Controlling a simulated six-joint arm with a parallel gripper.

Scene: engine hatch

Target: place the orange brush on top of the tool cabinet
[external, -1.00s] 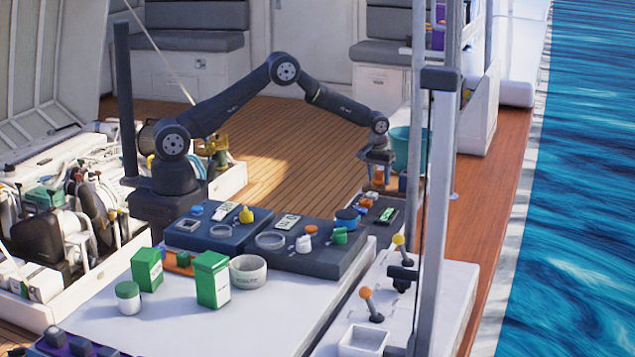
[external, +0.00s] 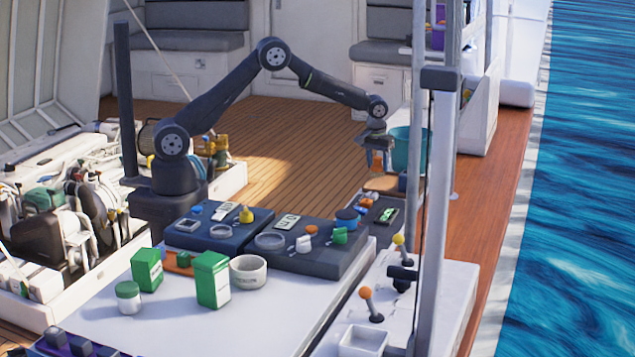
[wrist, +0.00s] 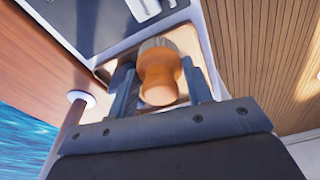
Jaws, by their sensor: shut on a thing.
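The orange brush (wrist: 160,80) shows in the wrist view as a rounded orange handle with a grey-brown bristle end. My gripper (wrist: 158,85) is shut on it, one finger on each side. In the external view my gripper (external: 377,157) hangs a little above a small tan-surfaced tray (external: 384,184), left of the teal bucket; the brush is hardly visible there. I cannot tell for sure which unit is the tool cabinet.
Two dark blue panels (external: 345,262) with small items stand left of the tray on the white counter. Green boxes (external: 212,279) and a white bowl (external: 248,271) are in front. A teal bucket (external: 406,150) is beside my gripper. A metal post (external: 432,220) stands at right.

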